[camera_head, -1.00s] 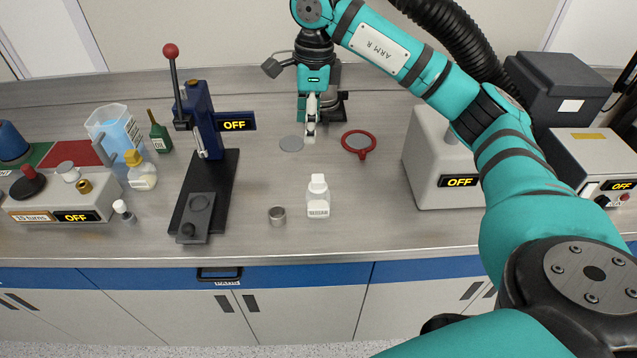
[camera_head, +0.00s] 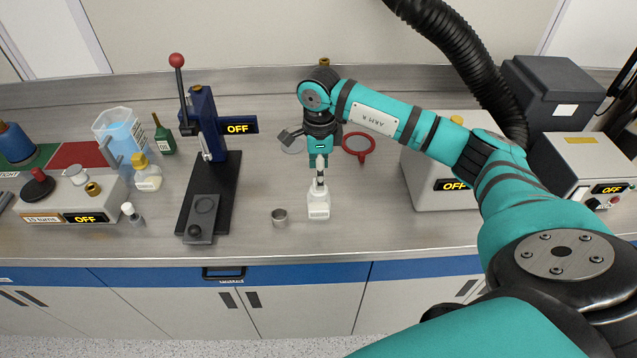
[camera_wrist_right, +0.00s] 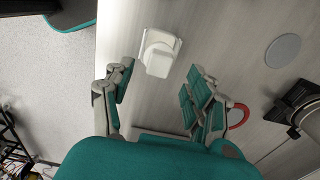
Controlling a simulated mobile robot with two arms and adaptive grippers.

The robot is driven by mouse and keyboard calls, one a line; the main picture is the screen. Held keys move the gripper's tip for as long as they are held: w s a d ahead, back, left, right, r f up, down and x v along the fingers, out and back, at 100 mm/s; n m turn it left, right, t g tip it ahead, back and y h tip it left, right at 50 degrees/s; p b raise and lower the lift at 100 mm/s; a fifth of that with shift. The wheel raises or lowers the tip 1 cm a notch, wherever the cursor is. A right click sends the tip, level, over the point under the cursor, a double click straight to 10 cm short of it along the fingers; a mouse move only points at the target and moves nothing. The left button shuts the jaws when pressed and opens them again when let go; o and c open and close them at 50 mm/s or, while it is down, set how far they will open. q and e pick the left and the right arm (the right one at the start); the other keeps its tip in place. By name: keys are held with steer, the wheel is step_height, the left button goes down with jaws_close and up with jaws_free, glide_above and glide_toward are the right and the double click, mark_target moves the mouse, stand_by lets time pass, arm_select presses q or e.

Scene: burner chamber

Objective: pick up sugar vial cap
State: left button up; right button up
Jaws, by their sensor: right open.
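A small white vial (camera_head: 318,206) with a dark printed label stands upright on the bench; the print is too small to read surely. Its white cap (camera_head: 318,188) is on top, partly hidden by my right gripper (camera_head: 320,176), which points down right above it. In the wrist view the vial's white body (camera_wrist_right: 166,40) and cap (camera_wrist_right: 158,60) show just beyond the fingertips. There my right gripper (camera_wrist_right: 155,90) is open, its fingers spread to either side with nothing between them. My left gripper is not in view.
A press (camera_head: 208,180) is farther left and a grey box (camera_head: 435,180) to the right. The bench front is clear.

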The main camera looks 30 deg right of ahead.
step_height(320, 180, down, 3)
steer(key=shift+a+f+p, duration=0.1)
steer(key=shift+f+p, duration=0.1)
steer(key=shift+p, duration=0.6)
steer(key=shift+f, duration=0.25)
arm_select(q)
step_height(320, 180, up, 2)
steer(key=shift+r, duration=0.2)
arm_select(e)
steer(key=c, duration=0.8)
